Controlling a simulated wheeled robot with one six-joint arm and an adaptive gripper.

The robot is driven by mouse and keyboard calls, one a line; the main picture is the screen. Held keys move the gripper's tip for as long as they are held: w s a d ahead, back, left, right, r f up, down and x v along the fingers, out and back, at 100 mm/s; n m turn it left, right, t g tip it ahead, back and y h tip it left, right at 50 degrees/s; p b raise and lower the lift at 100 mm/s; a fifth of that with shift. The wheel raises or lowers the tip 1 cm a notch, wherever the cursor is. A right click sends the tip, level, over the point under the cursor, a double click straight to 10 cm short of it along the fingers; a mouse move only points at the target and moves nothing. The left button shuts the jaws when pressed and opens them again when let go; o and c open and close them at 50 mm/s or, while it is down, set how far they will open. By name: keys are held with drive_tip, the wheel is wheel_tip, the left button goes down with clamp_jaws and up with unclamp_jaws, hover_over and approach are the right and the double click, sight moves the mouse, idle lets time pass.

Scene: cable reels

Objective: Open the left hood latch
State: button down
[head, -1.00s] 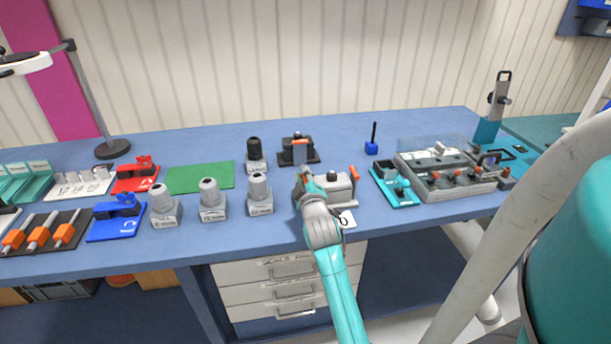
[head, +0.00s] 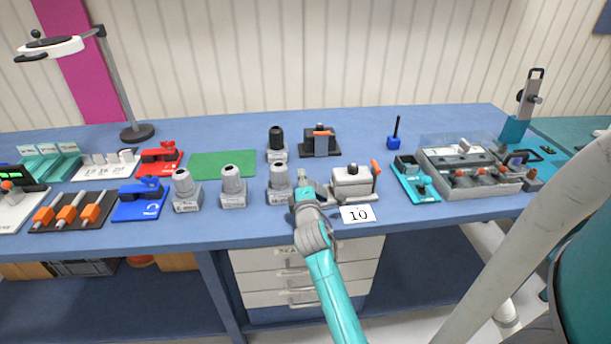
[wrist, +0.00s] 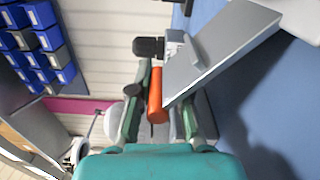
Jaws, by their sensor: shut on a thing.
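The grey hooded box (head: 352,182) stands on the blue bench near its front edge. An orange handle (head: 375,167) sticks up at its right side. My gripper (head: 305,184) is at the box's left side, between it and a grey-topped unit. In the wrist view my gripper (wrist: 160,96) has its fingers on either side of another orange handle (wrist: 155,95), the left latch, and is shut on it. The box's flat grey face (wrist: 215,55) and a black knob (wrist: 148,47) show beside the handle. My gripper hides the left latch in the head view.
Grey-topped units (head: 279,185) stand close on the left. A black fixture (head: 320,141) is behind. A teal tray (head: 415,180) and a grey switch block (head: 470,172) are to the right.

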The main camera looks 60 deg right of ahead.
drive_tip(key=shift+w+a+f, duration=0.15)
drive_tip(key=shift+f, duration=0.85)
drive_tip(key=c, duration=1.2)
unclamp_jaws()
drive_tip(key=shift+o, duration=0.2)
drive_tip(key=v, duration=1.2)
